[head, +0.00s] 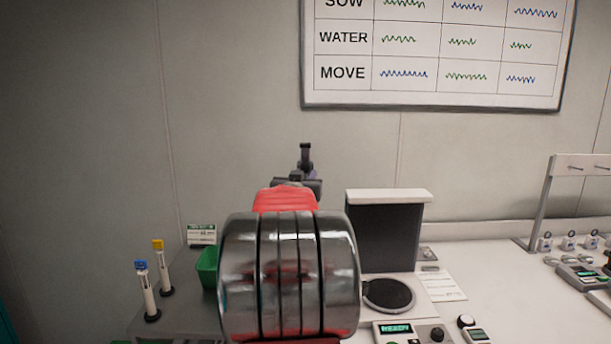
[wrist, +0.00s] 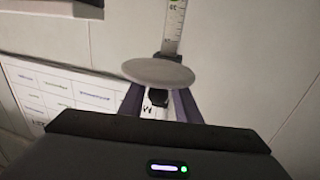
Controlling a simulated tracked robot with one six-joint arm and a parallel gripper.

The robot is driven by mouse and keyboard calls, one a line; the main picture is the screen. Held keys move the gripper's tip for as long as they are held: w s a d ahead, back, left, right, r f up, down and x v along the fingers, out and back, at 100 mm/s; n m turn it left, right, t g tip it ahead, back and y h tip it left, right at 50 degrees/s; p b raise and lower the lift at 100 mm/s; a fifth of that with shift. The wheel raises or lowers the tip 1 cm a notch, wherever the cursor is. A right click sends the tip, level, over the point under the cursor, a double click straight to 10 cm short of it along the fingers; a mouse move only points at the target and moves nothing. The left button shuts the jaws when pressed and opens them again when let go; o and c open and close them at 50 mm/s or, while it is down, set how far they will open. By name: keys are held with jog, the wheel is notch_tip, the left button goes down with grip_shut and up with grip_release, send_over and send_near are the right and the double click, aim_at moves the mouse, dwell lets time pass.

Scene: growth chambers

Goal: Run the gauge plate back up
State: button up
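The gauge shows in the wrist view as a pale scale strip (wrist: 173,30) with printed marks, running out of the top of the picture. The round grey gauge plate (wrist: 158,73) sits across the strip, close to my fingertips. My gripper (wrist: 160,99) has two purple fingers that converge on a small dark part of the gauge just behind the plate, and it appears shut on it. The plate partly hides the contact. In the head view my gripper (head: 305,168) is held up before the wall, with a dark upright piece above it; my arm hides the scale and plate.
A balance-like device (head: 388,294) with a round dark pan and dark back panel stands right of my arm. Left are a green container (head: 207,268) and two capped tubes on stands (head: 150,300). A whiteboard (head: 435,50) hangs above. A metal rack (head: 548,205) stands far right.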

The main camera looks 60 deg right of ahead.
jog(key=shift+w+d, duration=0.15)
jog(key=shift+d, duration=0.55)
grip_shut()
